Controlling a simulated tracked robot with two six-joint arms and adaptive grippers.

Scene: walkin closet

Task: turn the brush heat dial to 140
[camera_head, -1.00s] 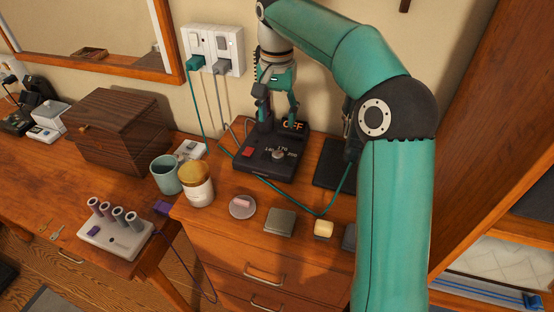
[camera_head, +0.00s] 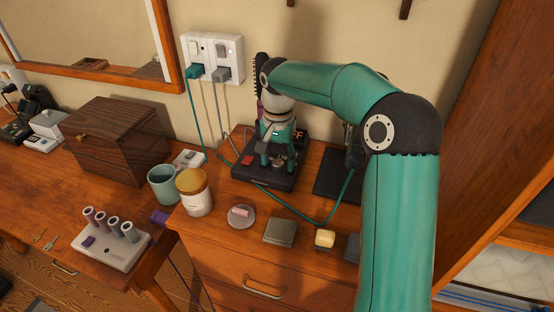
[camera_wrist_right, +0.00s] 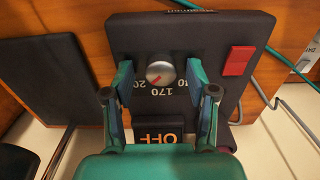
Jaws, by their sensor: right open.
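The brush heat dial (camera_wrist_right: 160,71) is a small silver-grey knob on a dark control box (camera_head: 258,181) on the dresser top. In the right wrist view its red pointer mark points down-left, towards the side of the 200 label. The 170 label (camera_wrist_right: 173,89) is just below it, and the 140 and 200 labels are partly covered by my fingers. My right gripper (camera_wrist_right: 159,74) is open, with one fingertip on each side of the dial. I cannot tell whether they touch it. In the head view the gripper (camera_head: 277,154) hides part of the box. My left gripper is out of view.
The box has a red switch (camera_wrist_right: 239,61) and a display reading OFF (camera_wrist_right: 161,134). A green cord (camera_head: 297,214) loops over the dresser. A candle jar (camera_head: 195,195), green cup (camera_head: 162,185), pink-topped dish (camera_head: 241,216) and dark mat (camera_head: 331,187) stand around the box.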

